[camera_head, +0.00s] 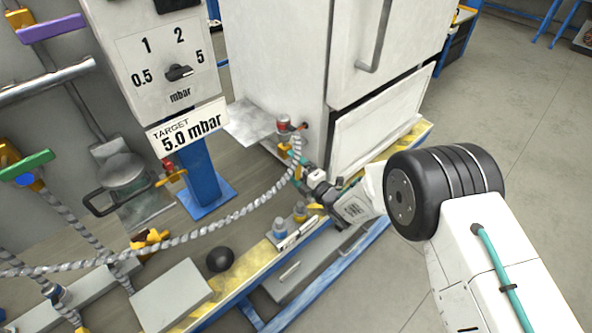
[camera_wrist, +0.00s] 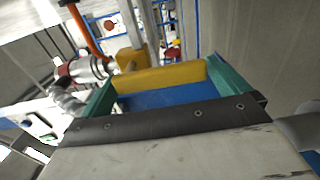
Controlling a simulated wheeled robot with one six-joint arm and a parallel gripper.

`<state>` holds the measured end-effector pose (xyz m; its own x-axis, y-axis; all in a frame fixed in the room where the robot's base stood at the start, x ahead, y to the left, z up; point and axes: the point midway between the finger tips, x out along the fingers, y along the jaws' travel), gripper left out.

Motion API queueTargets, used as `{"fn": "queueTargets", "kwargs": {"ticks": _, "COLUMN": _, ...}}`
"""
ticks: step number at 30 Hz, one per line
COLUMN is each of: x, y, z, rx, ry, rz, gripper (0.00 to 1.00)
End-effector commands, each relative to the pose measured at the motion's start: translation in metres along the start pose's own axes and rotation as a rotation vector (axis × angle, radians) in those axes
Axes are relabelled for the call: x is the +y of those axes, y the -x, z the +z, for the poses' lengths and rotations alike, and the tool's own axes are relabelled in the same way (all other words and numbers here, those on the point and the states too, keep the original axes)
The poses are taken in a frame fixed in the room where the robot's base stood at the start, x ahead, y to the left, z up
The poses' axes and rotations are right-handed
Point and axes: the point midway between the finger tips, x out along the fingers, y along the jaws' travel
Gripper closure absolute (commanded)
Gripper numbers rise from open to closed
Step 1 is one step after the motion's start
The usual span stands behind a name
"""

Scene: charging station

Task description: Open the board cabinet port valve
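The cabinet port is on the lower left side of the white cabinet (camera_head: 275,50), with a red and silver coupling (camera_head: 284,124) and a braided hose (camera_head: 220,222). A small yellow valve handle (camera_head: 284,151) shows just below the coupling. In the wrist view a broad yellow handle (camera_wrist: 160,78) lies between the green fingers of my gripper (camera_wrist: 160,72), with the coupling (camera_wrist: 82,69) to the left. The fingers stand wide apart. I cannot tell whether either touches the handle. In the head view my gripper is small and partly hidden by my wrist.
A pressure panel (camera_head: 160,60) reads "TARGET 5.0 mbar" at the left, with another yellow-handled valve (camera_head: 171,177) below it. Open floor (camera_head: 530,130) lies at the right.

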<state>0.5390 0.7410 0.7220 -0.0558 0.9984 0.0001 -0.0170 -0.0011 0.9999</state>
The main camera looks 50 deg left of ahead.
Motion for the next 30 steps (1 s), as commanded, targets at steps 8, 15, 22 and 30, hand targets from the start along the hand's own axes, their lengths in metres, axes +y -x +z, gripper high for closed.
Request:
{"fn": "queueTargets", "kwargs": {"ticks": 8, "x": -0.001, "y": 0.025, "z": 0.000, "rx": -0.001, "ry": -0.002, "rz": -0.003, "gripper": 0.00}}
{"fn": "queueTargets", "kwargs": {"ticks": 15, "x": -0.001, "y": 0.065, "z": 0.001, "rx": -0.002, "ry": -0.001, "rz": -0.002, "gripper": 0.00}}
{"fn": "queueTargets", "kwargs": {"ticks": 22, "x": 0.000, "y": 0.078, "z": 0.000, "rx": 0.000, "ry": 0.000, "rz": 0.000, "gripper": 0.00}}
{"fn": "queueTargets", "kwargs": {"ticks": 30, "x": 0.000, "y": 0.078, "z": 0.000, "rx": 0.000, "ry": 0.000, "rz": 0.000, "gripper": 0.00}}
